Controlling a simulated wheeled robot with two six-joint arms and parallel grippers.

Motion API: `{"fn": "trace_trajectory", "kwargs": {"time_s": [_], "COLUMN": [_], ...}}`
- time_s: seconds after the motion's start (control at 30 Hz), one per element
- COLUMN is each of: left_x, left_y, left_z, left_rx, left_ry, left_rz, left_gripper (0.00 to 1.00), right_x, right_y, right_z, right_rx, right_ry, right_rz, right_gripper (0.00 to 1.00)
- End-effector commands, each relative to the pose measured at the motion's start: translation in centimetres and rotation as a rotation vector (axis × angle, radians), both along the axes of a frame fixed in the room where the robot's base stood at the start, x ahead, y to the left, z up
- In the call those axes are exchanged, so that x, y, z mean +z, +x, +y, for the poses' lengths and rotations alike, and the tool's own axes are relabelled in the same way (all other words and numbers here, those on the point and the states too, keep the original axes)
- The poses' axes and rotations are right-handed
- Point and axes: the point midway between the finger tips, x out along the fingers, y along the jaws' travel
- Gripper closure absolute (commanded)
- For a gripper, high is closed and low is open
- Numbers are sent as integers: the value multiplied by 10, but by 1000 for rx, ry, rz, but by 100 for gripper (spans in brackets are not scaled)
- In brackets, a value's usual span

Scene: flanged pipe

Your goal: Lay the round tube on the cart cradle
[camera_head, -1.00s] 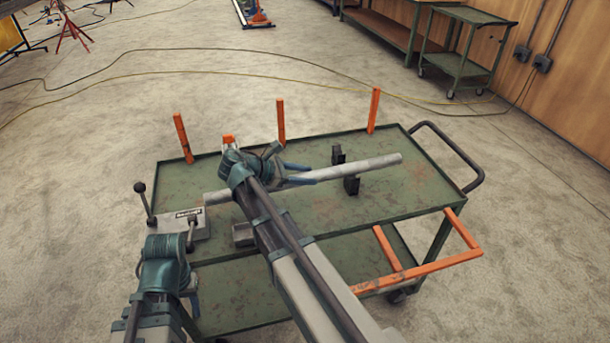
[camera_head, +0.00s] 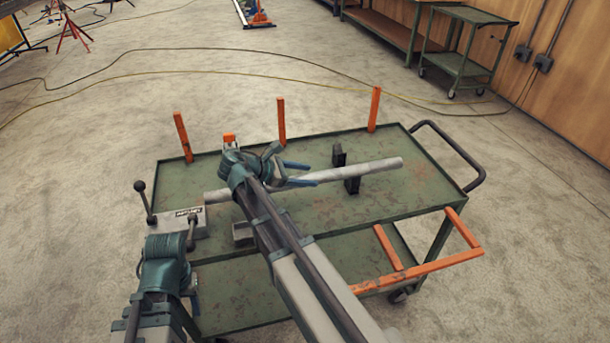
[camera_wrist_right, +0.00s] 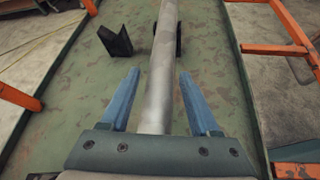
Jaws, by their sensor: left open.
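The round tube (camera_head: 375,166) is a long grey pipe lying across the top of the green cart (camera_head: 410,190). Toward its right end it passes between two black cradle pieces, a far one (camera_head: 339,154) and a near one (camera_head: 352,185). In the right wrist view the tube (camera_wrist_right: 163,70) runs close to one black piece and apart from the other (camera_wrist_right: 115,40). I cannot tell its exact contact. My right gripper (camera_head: 305,174) is open, its blue fingers (camera_wrist_right: 163,100) apart on either side of the tube. My left gripper (camera_head: 190,285) is open and empty at the cart's near left.
A grey clamp (camera_head: 185,220) with black-knobbed levers stands at the cart's left end. A small metal block (camera_head: 242,233) is partly hidden by my right arm. Orange posts (camera_head: 281,120) rise along the far edge, and an orange frame (camera_head: 430,268) juts out at the near right.

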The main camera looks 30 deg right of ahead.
Motion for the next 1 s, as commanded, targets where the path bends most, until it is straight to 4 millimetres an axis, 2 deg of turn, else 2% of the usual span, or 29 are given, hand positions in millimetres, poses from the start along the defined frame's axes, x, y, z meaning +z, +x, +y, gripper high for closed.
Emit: {"fn": "trace_trajectory", "kwargs": {"time_s": [0.03,0.1,0.47,0.57,1.0], "left_x": [0,0,5,13,55], "left_y": [0,0,0,0,0], "left_z": [0,0,0,0,0], "left_rx": [0,0,0,0,0], "left_ry": [0,0,0,0,0], "left_rz": [0,0,0,0,0], "left_gripper": [55,55,55,55,55], "right_x": [0,0,4,12,55], "right_y": [0,0,1,2,8], "right_z": [0,0,6,19,98], "right_rx": [0,0,1,3,2], "right_ry": [1,1,4,4,2], "right_rz": [0,0,0,1,0], "right_gripper": [27,19,19,19,19]}}
